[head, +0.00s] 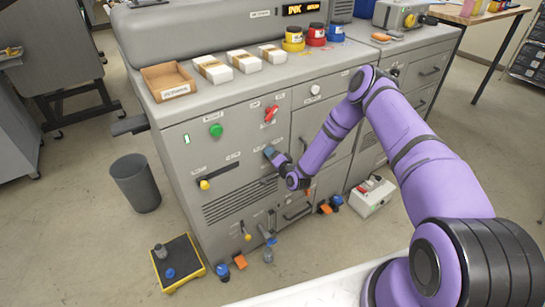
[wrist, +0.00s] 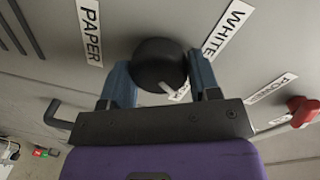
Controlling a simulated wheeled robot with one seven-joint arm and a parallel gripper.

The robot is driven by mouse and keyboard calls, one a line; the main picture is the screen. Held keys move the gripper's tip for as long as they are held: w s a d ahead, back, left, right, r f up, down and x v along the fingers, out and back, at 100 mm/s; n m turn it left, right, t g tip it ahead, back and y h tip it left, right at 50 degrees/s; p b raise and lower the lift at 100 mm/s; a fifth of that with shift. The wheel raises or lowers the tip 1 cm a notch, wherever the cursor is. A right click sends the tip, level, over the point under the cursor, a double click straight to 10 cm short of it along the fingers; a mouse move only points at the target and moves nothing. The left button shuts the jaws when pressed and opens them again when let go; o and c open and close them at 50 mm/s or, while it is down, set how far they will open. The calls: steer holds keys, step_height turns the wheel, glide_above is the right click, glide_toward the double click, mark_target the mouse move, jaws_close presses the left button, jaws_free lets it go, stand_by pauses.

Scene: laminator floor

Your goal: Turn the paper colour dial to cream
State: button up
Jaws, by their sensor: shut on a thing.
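The paper colour dial (wrist: 160,62) is a round black knob on the grey cabinet front, in the wrist view. A pale pointer line on it points down and slightly right, at a label (wrist: 181,92) mostly hidden by my gripper. A "WHITE" label (wrist: 228,28) is up and to the right of the dial, and a "PAPER" label (wrist: 90,32) is to its left. My gripper (wrist: 162,78) has its blue fingers on both sides of the dial, shut on it. In the head view my gripper (head: 272,154) is at the cabinet front and hides the dial.
A red knob (wrist: 303,110) and a dark handle (wrist: 55,114) are near the gripper. The cabinet front also has a green button (head: 215,130) and a red switch (head: 271,113). A grey bin (head: 136,184) and a black-and-yellow platform (head: 178,263) stand on the floor.

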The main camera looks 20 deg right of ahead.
steer(key=o, duration=0.9)
steer(key=shift+s, duration=0.1)
steer(key=v, duration=1)
steer(key=shift+s+d, duration=0.2)
steer(key=shift+s, duration=0.1)
steer(key=shift+r, duration=0.1)
